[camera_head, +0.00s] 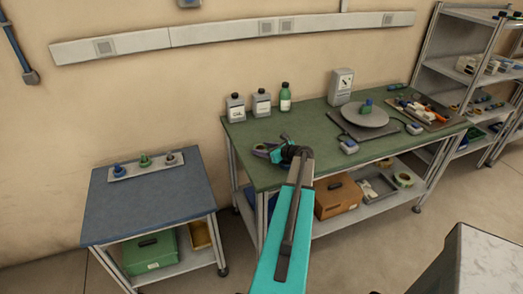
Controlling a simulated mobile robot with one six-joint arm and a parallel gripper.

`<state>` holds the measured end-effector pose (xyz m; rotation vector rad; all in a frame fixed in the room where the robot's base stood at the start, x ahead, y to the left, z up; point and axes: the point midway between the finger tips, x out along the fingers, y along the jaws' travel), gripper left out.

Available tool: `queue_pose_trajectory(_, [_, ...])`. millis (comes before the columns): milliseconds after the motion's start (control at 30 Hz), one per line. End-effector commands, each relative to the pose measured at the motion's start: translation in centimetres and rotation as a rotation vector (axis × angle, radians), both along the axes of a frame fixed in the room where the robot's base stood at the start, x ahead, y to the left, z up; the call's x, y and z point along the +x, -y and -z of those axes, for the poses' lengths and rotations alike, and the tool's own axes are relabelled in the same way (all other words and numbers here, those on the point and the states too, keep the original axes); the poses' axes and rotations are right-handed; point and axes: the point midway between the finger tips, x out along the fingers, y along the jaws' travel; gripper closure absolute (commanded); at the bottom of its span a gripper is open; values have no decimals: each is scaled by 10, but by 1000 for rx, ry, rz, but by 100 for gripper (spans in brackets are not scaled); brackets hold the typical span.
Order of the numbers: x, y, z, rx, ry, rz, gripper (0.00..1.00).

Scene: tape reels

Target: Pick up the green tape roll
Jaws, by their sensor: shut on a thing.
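My arm reaches from the bottom of the picture to the left end of the green-topped workbench (330,165). My gripper (279,148) is at the front left of this bench top, small and dark in the picture. It is shut on a small green ring, the green tape roll (275,157), partly hidden by the gripper. I cannot tell whether the roll touches the bench top. A purple roll (260,148) lies just left of it.
Bottles (261,103) stand at the bench's back left. A round grey turntable (366,116) and a tool board (417,112) are to the right. A blue-topped cart (150,195) stands left.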

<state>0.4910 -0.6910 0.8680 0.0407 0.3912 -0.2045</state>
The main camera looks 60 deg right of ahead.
Motion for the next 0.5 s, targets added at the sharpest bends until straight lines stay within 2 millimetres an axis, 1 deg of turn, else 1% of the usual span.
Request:
queue_pose_trajectory(267, [0, 0, -4, -1, 0, 0, 72])
queue_pose_trajectory(367, [0, 0, -9, -2, 0, 0, 72])
queue_pose_trajectory(500, [0, 0, -19, -3, 1, 0, 72])
